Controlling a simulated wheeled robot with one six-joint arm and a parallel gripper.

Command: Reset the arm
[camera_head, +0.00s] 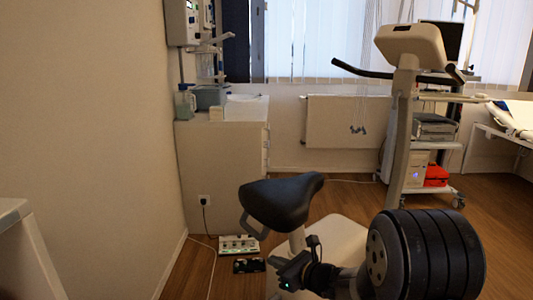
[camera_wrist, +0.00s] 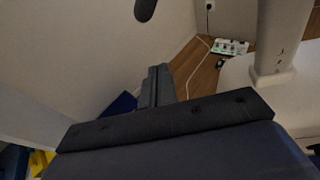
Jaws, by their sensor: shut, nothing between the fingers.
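In the wrist view, my gripper (camera_wrist: 158,72) shows as dark fingers pressed together, with no object between them. It points toward the wall and wooden floor, and no contact with anything is visible. In the head view, dark arm parts with a small green light show low in the picture, by the exercise bike's black saddle (camera_head: 283,198). The fingers cannot be made out clearly there.
A pale cabinet (camera_head: 222,150) stands against the left wall. A white box with sockets (camera_head: 239,245) lies on the floor, also in the wrist view (camera_wrist: 230,47). The bike's console (camera_head: 411,45) rises at right. A radiator (camera_head: 345,120) is behind. Some wooden floor is clear.

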